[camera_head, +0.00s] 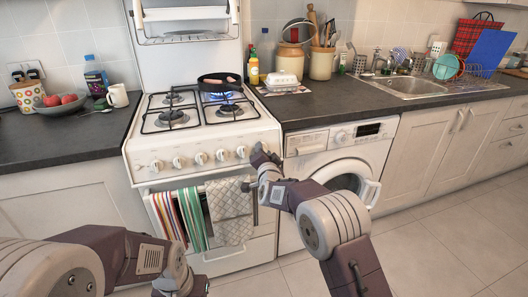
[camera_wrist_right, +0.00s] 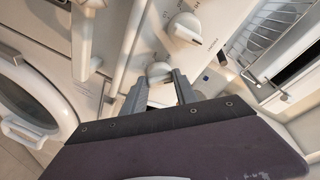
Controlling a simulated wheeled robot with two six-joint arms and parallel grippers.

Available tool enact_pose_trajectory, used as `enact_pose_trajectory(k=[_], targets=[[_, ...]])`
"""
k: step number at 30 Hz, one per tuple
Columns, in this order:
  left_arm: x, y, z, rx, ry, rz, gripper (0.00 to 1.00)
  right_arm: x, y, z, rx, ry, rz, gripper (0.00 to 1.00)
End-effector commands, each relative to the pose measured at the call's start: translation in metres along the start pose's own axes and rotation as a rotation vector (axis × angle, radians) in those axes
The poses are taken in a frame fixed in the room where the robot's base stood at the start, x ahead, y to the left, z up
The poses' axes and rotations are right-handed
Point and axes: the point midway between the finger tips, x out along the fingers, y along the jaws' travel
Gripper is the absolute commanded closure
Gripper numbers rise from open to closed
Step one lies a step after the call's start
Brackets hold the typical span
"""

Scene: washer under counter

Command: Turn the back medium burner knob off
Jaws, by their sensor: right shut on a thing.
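The white stove (camera_head: 148,143) has a row of white knobs along its front panel. A blue flame (camera_head: 216,97) burns at the back right burner, by the black pan (camera_head: 219,77). My right gripper (camera_head: 259,154) is at the right end of the knob row. In the wrist view, its two grey fingers (camera_wrist_right: 158,82) are shut on a white knob (camera_wrist_right: 158,70), one on each side. A neighbouring knob (camera_wrist_right: 184,29) is free beside it. The exact angle of the held knob is hard to read. Only the back of my left gripper (camera_head: 181,286) shows at the bottom edge; its fingers are hidden.
Striped and patterned towels (camera_head: 230,211) hang on the oven rail (camera_head: 165,191) below the knobs. A washer (camera_head: 344,160) stands right of the stove under the dark counter (camera_head: 345,98). A white butter dish (camera_head: 282,81) and jars sit on the counter. The floor in front is clear at right.

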Motion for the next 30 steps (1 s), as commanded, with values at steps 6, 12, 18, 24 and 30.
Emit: enact_pose_trajectory(k=[6,12,18,24,30], targets=[[-0.009,0.0,-0.001,0.0,0.0,0.0,1.0,0.0,-0.003,-0.001,0.197,-0.001,0.054,1.0],[-0.017,0.0,-0.002,0.0,0.0,0.0,1.0,0.0,-0.003,-0.001,0.364,-0.001,0.099,1.0],[-0.023,0.0,-0.002,0.0,0.0,0.0,1.0,0.0,-0.003,-0.001,0.499,-0.001,0.136,1.0],[-0.027,0.001,-0.003,0.0,0.0,0.0,1.0,0.0,-0.004,-0.001,0.591,-0.001,0.16,1.0],[-0.029,0.001,-0.003,0.0,0.0,0.0,1.0,0.0,-0.003,-0.001,0.639,-0.001,0.173,1.0]])
